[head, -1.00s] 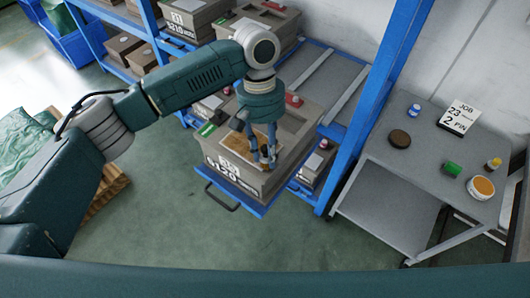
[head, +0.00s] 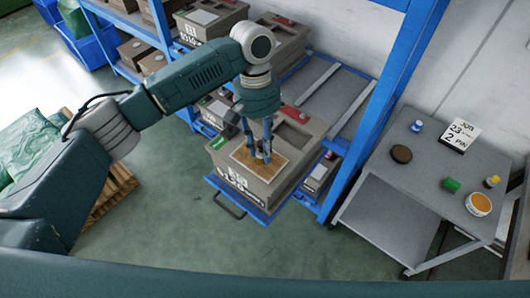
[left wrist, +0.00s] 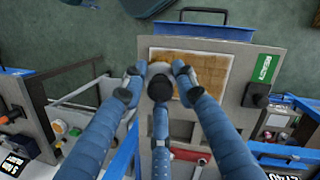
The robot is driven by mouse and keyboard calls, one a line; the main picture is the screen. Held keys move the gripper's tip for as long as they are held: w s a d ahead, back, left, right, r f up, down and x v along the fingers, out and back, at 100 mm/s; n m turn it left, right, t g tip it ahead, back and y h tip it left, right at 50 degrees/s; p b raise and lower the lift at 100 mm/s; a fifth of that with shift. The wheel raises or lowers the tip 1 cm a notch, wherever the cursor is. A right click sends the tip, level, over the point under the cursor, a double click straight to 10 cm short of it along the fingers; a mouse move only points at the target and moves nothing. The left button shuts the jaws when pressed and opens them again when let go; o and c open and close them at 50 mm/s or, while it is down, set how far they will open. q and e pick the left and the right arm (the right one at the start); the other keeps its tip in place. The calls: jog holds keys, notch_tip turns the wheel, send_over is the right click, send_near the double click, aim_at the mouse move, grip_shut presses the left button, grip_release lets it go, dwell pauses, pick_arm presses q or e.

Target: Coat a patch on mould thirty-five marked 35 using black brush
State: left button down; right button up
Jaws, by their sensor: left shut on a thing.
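The mould (head: 283,178) is a grey-brown block on a pulled-out blue shelf. Its front marking (head: 240,184) is too blurred to read surely. A tan rectangular patch (head: 244,158) lies on its top and also shows in the left wrist view (left wrist: 212,60). My left gripper (head: 262,160) points down over the patch. In the left wrist view its fingers (left wrist: 158,75) close around a dark round end (left wrist: 160,89), which I take as the black brush. The bristles are hidden, so contact with the patch cannot be told. My right gripper is not in view.
A green label and black knob (left wrist: 256,95) sit on the mould beside the patch. Other moulds (head: 210,20) stand on the blue rack behind. A blue rack post (head: 375,100) rises right of the mould. A grey trolley (head: 425,165) holds small pots. Floor in front is clear.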

pick_arm(q)
jog(key=shift+v, duration=0.8)
jog(key=shift+s+d+r, duration=0.15)
jog(key=shift+s+r, duration=0.15)
jog(key=shift+r, duration=0.1)
jog(key=shift+w+f, duration=0.1)
jog(key=shift+w, duration=0.05)
